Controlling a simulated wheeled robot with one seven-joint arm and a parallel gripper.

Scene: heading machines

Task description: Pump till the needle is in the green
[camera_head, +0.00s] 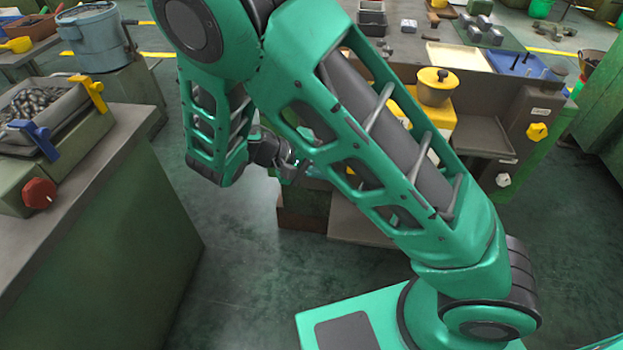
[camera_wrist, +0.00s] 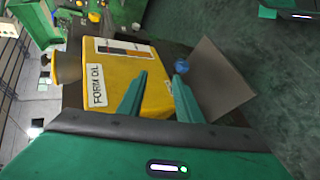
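A yellow box labelled FORM OIL (camera_wrist: 160,99) stands on the bench in the wrist view. It also shows in the head view (camera_head: 441,122), partly hidden behind my arm. A white panel (camera_wrist: 125,47) with dark and orange-red patches is on the box; I cannot make out a needle or a green zone. A blue ball-shaped knob (camera_wrist: 181,66) lies just beyond my right fingertip; I cannot tell if they touch. My gripper (camera_wrist: 161,75) has its green fingers apart, with nothing seen held between them. In the head view my gripper (camera_head: 288,165) is partly hidden by my arm.
A yellow lidded pot (camera_head: 436,88) stands on the box. The bench (camera_head: 485,130) has a yellow knob (camera_head: 537,131) and a white knob (camera_head: 503,180). At left is a machine (camera_head: 110,190) with a red knob (camera_head: 39,194). The floor between is clear.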

